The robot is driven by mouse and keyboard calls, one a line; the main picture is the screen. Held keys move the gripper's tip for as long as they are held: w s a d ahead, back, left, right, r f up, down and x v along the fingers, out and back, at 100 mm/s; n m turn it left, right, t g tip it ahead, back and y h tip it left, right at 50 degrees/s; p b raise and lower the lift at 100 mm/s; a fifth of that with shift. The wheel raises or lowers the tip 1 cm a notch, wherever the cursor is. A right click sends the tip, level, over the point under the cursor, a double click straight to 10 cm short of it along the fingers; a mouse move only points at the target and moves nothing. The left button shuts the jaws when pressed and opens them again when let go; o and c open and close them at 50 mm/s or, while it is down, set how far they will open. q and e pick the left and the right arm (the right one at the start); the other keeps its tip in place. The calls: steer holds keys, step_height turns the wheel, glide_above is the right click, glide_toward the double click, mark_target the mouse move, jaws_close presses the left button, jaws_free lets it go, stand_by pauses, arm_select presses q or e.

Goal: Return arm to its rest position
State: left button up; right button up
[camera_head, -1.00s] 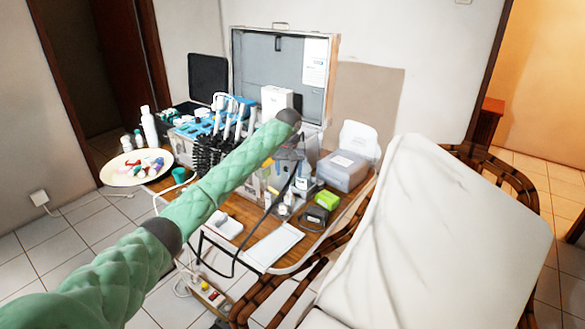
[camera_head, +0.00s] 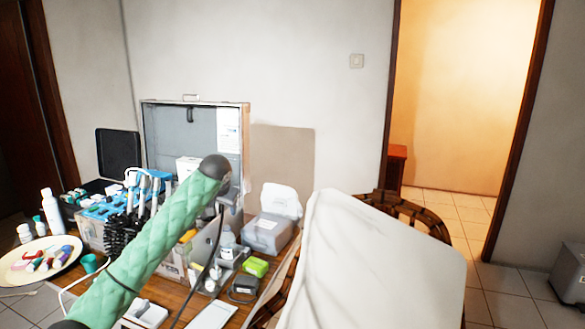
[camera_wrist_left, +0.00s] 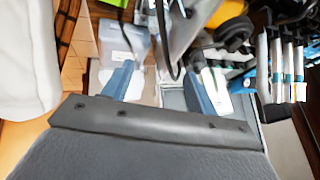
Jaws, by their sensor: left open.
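My left arm, in a green quilted sleeve (camera_head: 150,245), rises from the lower left in the head view. Its gripper (camera_head: 231,196) hangs past the dark wrist joint, over the cluttered wooden table, in front of the open case. In the left wrist view the two blue fingers (camera_wrist_left: 160,88) stand apart with nothing gripped between them. The table items behind them look blurred, and contact with them cannot be made out. My right gripper is not in view.
The open metal case (camera_head: 165,122) stands at the table's back. A plate of colourful items (camera_head: 62,262) lies left, and a grey box (camera_head: 266,234) right of the gripper. A white-covered chair (camera_head: 370,265) blocks the right front. The wall space above is clear.

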arm_select(q)
steer(key=s+d+r+m+t, duration=0.2)
steer(key=s+d+r+t, duration=0.1)
steer(key=s+d, duration=0.3)
steer(key=s+d+f+h, duration=0.25)
steer(key=s+f, duration=0.25)
steer(key=s, duration=0.6)
steer(key=s+f+n+g, duration=0.1)
steer(key=s+f+g, duration=0.1)
steer(key=s+f, duration=0.9)
steer(key=s+f+n+g, duration=0.1)
steer(key=s+f+g, duration=0.1)
steer(key=s+f, duration=1)
steer(key=s+f+n+g+p, duration=0.1)
steer(key=s+f+g, duration=0.2)
steer(key=s+f, duration=0.8)
steer(key=s, duration=1.3)
steer(key=shift+s+f, duration=0.15)
steer(key=shift+s, duration=0.15)
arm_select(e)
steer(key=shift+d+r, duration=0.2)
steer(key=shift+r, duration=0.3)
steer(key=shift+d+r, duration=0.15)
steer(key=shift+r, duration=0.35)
arm_select(q)
steer(key=shift+h, duration=0.25)
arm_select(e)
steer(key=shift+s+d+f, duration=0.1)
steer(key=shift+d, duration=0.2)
